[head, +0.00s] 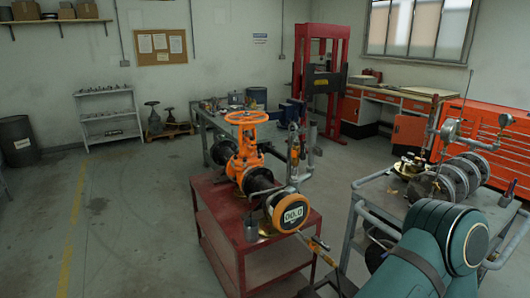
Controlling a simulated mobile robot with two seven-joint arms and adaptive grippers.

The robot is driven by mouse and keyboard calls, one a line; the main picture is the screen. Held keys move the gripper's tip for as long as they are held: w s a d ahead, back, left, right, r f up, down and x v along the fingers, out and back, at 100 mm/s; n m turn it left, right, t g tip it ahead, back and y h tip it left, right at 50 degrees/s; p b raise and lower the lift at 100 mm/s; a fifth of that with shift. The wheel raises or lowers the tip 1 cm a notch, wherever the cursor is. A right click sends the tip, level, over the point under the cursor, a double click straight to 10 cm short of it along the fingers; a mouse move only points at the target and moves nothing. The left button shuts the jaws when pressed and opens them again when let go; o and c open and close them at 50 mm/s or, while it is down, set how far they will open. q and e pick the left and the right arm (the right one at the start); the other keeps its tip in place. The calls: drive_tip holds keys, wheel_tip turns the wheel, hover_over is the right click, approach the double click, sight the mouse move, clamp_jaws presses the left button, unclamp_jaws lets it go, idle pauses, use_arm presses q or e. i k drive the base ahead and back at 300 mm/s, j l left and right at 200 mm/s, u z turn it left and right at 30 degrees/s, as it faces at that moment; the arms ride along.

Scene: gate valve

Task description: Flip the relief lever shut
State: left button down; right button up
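An orange gate valve (246,160) with an orange handwheel (247,117) on top stands on a red cart (222,237). Dark pipe sections flank the valve, and a round orange-rimmed display (292,213) faces me at the near end. A small yellow-orange lever-like part (318,243) sticks out below and right of the display; I cannot tell whether it is the relief lever or how it is set. My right arm shows as a teal link at the lower right, and its gripper is not visible. My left gripper is not in view.
A grey cart (352,205) with flanged pipework (455,178) and a gauge (505,120) stands at right. A workbench (205,122) and red press (322,75) stand behind. An orange tool cabinet (480,135) is at far right. The floor at left is clear.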

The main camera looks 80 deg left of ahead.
sight(303, 156)
drive_tip(key=u, duration=2.2)
